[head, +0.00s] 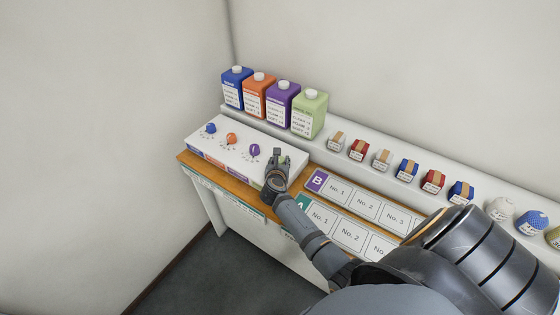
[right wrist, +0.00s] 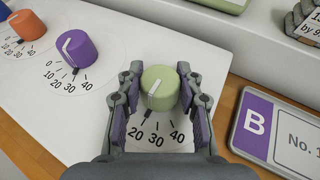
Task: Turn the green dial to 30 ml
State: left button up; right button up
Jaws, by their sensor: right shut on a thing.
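The green dial (right wrist: 159,88) stands on the white dispenser panel between the fingers of my right gripper (right wrist: 158,108), which is shut on it. A white line runs across the dial's top, slanting to the lower left. A small dark pointer at its base points down near the 20 and 30 labels; I cannot tell the exact reading. The 20, 30 and 40 labels show below; lower numbers are hidden by the left finger. In the head view my right gripper (head: 278,160) mostly covers the green dial. My left gripper is not in view.
The purple dial (right wrist: 75,49) and orange dial (right wrist: 27,25) stand to the left on the same panel (head: 222,137). Coloured bottles, including the green one (head: 309,114), stand on the shelf behind. A tray labelled B (right wrist: 270,125) lies close right.

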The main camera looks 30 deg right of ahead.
jog(key=n+t+y+p, duration=0.1)
jog(key=n+y+p, duration=0.1)
jog(key=p, duration=0.1)
jog(key=n+t+y+p, duration=0.1)
jog(key=n+p, duration=0.1)
jog(key=p, duration=0.1)
jog(key=shift+d+r+y, duration=0.1)
jog(key=shift+r+y, duration=0.3)
jog(key=shift+f+n+t+y+p, duration=0.3)
jog(key=shift+n+y+p, duration=0.1)
jog(key=shift+y+p, duration=0.15)
jog(key=shift+f, duration=0.1)
jog(key=o, duration=1.2)
jog(key=shift+s, duration=0.1)
jog(key=v, duration=1.2)
jog(key=shift+f, duration=0.1)
